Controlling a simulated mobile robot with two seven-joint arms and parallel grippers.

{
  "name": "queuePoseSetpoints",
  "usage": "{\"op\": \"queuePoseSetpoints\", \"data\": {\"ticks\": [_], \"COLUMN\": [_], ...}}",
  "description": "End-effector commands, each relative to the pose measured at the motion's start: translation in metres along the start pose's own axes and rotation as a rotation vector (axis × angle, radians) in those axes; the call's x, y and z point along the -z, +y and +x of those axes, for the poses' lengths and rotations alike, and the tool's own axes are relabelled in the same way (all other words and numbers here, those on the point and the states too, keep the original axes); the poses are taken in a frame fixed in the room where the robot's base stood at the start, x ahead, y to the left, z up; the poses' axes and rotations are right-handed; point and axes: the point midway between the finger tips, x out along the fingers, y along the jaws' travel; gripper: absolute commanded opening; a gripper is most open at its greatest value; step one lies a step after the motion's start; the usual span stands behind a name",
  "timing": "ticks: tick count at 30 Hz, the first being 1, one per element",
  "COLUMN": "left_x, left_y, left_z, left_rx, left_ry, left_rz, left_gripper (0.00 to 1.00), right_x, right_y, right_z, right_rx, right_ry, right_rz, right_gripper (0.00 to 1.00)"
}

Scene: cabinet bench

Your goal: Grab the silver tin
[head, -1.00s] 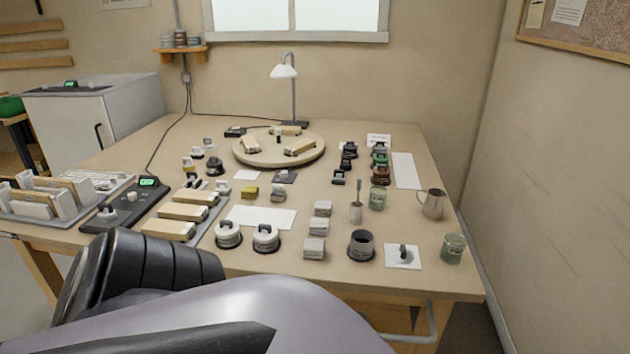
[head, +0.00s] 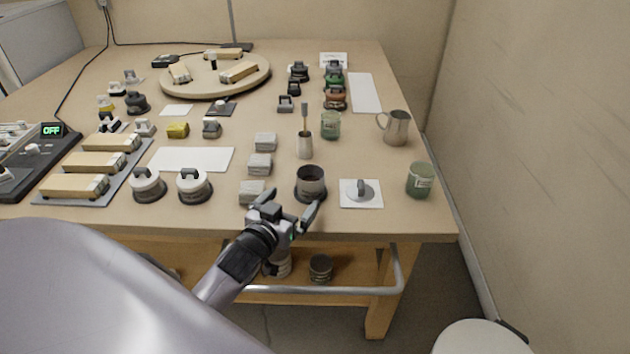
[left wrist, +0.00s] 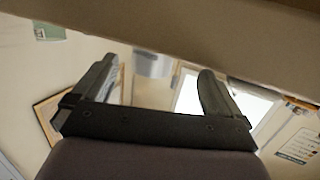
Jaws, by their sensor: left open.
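My right gripper is out of view.
A white card with a grey knob (head: 361,193) and a green jar (head: 420,181) stand right of the tin. Grey blocks (head: 253,191) stand left, a brush cup (head: 304,146) behind. A metal jug (head: 395,128) is farther back. Another dark tin (head: 320,267) is on the lower shelf.

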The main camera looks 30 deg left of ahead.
Motion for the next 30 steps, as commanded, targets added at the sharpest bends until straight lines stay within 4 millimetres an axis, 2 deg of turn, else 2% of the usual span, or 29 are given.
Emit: {"op": "queuePoseSetpoints", "data": {"ticks": [5,18,27,28,30], "left_x": [0.0,-0.002,-0.002,-0.002,-0.002], "left_y": [0.001,0.009,0.009,0.009,0.009], "left_z": [0.015,0.063,0.067,0.067,0.067], "left_rx": [-0.001,-0.001,-0.002,-0.002,-0.002], "left_ry": [0.001,0.0,-0.001,-0.001,-0.001], "left_rz": [0.002,0.003,0.002,0.002,0.002], "left_gripper": [1.0,1.0,1.0,0.97,0.74], "right_x": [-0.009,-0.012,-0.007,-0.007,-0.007], "right_y": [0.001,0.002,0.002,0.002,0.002], "right_z": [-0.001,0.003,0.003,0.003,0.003], "right_rx": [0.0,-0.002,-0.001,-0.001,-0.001], "right_ry": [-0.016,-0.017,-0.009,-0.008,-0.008], "right_rz": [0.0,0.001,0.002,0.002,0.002], "right_gripper": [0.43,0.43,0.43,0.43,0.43]}}
